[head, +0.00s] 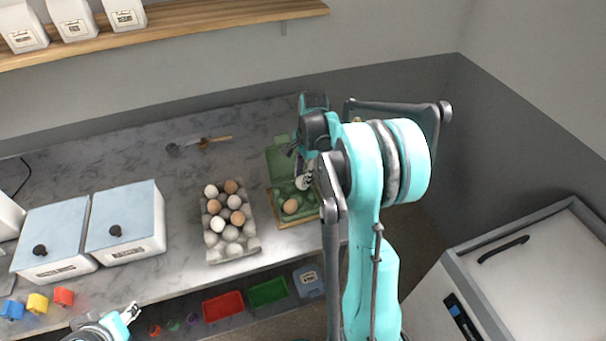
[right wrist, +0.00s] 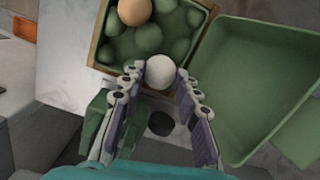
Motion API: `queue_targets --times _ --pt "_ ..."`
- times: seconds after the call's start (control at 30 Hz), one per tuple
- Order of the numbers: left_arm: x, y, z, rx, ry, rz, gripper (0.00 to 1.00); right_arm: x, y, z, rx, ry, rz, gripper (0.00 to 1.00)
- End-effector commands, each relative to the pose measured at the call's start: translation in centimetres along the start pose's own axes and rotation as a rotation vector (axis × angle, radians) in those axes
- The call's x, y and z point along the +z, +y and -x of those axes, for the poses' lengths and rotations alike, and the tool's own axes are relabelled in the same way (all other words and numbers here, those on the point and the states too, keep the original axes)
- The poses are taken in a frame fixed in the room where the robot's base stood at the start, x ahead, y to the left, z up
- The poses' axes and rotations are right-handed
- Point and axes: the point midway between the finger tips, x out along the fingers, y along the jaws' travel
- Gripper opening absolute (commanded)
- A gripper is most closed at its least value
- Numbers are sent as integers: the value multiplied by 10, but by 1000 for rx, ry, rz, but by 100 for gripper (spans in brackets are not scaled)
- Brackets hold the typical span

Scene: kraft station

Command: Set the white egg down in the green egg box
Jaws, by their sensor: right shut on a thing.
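The green egg box (head: 281,189) stands open at the right part of the counter, its lid (head: 278,158) raised at the back. A brown egg (head: 291,206) sits in a front cup; it also shows in the right wrist view (right wrist: 134,11). My right gripper (right wrist: 160,88) is shut on the white egg (right wrist: 160,72), holding it between its fingertips at the box's edge. In the head view the white egg (head: 303,182) shows over the box, partly hidden by my right arm. Whether it touches a cup I cannot tell. My left gripper (head: 131,313) is low at the left, its jaws unclear.
A grey egg tray (head: 214,254) with several white and brown eggs stands left of the box. Two white bins with blue lids (head: 125,215) stand further left. A wooden-handled tool (head: 215,140) lies behind. Red (head: 223,307) and green (head: 268,292) bins sit below the counter.

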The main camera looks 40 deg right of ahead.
Motion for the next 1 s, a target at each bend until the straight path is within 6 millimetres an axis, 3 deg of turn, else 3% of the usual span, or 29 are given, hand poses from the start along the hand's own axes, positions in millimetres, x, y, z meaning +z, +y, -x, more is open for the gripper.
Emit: queue_targets --times 1.0 --pt "7 0 -10 0 0 0 40 -2 0 -16 0 0 0 20"
